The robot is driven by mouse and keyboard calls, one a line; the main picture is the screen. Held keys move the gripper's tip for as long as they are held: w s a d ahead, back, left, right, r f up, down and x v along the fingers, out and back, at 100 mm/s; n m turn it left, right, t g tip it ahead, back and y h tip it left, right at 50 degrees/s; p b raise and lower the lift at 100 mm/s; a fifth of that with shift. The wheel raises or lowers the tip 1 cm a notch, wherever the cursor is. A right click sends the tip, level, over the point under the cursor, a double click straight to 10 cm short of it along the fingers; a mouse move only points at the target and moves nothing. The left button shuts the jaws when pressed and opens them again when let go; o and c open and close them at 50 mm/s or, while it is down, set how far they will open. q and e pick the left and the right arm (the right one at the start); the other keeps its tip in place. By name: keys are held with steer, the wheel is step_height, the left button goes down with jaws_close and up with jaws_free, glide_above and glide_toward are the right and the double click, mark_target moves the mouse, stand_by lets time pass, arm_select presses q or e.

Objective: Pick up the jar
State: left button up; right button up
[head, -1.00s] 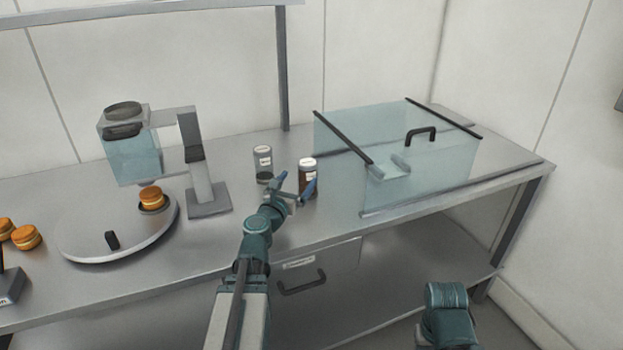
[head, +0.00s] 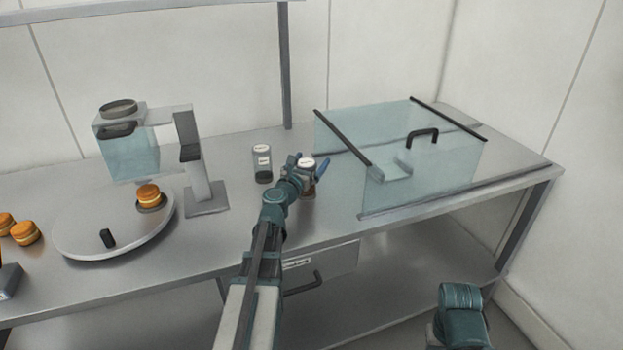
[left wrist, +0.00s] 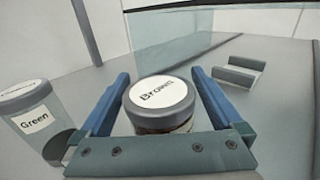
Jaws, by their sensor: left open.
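A jar with a white lid reading "Brown" (left wrist: 160,97) stands upright on the metal bench; in the head view this brown jar (head: 308,163) is partly hidden by my left gripper (head: 307,172). In the left wrist view, the blue fingers of my left gripper (left wrist: 160,82) are open, one on each side of the brown jar, with small gaps visible. A second jar, labelled "Green" (left wrist: 35,118), stands to the left, outside the fingers; the green jar (head: 262,168) is glassy with a dark bottom in the head view. My right gripper is out of view.
A glass enclosure (head: 440,165) with a black handle stands right of the jars, with a small grey holder (left wrist: 238,76) nearby. A dispenser (head: 130,150) and a round turntable (head: 80,240) carrying a filled round are at left. Bench space in front of the green jar is clear.

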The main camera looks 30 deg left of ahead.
arm_select(q)
steer(key=shift+s, duration=0.1)
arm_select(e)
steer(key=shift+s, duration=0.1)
arm_select(q)
steer(key=c, duration=1.5)
steer(key=shift+r, duration=0.15)
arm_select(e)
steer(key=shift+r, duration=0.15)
